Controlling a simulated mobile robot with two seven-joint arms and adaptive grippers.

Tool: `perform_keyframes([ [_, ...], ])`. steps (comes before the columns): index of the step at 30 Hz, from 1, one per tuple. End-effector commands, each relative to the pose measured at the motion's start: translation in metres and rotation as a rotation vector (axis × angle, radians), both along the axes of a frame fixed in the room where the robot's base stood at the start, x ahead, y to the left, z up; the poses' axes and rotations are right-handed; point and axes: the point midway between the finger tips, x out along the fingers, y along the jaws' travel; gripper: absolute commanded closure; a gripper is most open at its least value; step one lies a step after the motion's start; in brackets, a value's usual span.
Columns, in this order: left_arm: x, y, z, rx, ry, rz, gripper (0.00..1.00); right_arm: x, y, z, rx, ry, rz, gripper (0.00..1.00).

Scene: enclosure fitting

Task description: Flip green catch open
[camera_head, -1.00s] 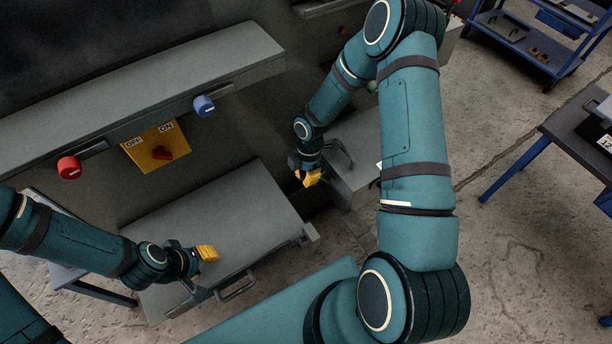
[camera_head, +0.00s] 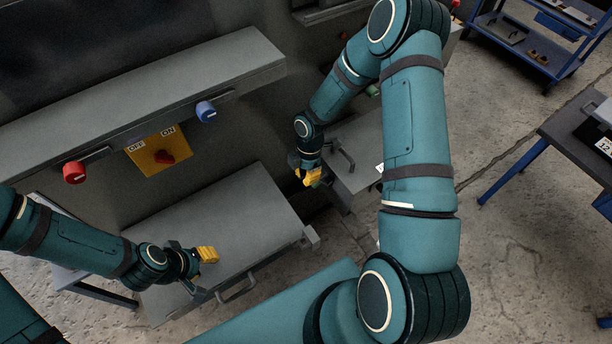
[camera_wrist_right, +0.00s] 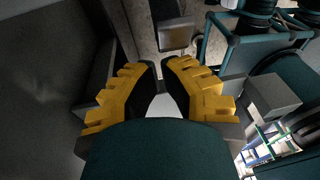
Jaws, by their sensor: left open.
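A small green piece (camera_head: 316,183), likely the green catch, shows at the tips of my right gripper (camera_head: 309,177), at the left edge of a grey box. It is mostly hidden by the yellow fingers, and I cannot tell whether they touch it. Another green part (camera_head: 373,91) shows partly behind my right arm. My left gripper (camera_head: 207,255) is open and empty above the grey lid at lower left.
A grey box with a handle (camera_head: 346,161) stands beside the right gripper. A large grey lid (camera_head: 230,215) lies at lower left. A red knob (camera_head: 75,172), a blue knob (camera_head: 206,111) and a yellow ON/OFF switch (camera_head: 158,152) line the panel. A blue-legged table (camera_head: 560,150) stands right.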

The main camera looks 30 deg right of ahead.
Motion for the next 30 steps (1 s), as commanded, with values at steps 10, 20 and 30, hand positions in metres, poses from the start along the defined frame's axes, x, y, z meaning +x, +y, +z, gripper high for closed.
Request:
perform_keyframes([
  [10, 0.000, 0.000, 0.000, 0.000, 0.000, 0.000, 0.60, 0.009, -0.010, 0.062, -0.001, -0.006, -0.003, 1.00],
  [20, 0.000, 0.000, 0.000, 0.000, 0.000, 0.000, 0.60, 0.014, -0.016, 0.108, -0.001, -0.001, 0.000, 1.00],
  [30, 0.000, 0.000, 0.000, 0.000, 0.000, 0.000, 0.60, 0.014, -0.017, 0.114, 0.000, 0.000, 0.000, 1.00],
])
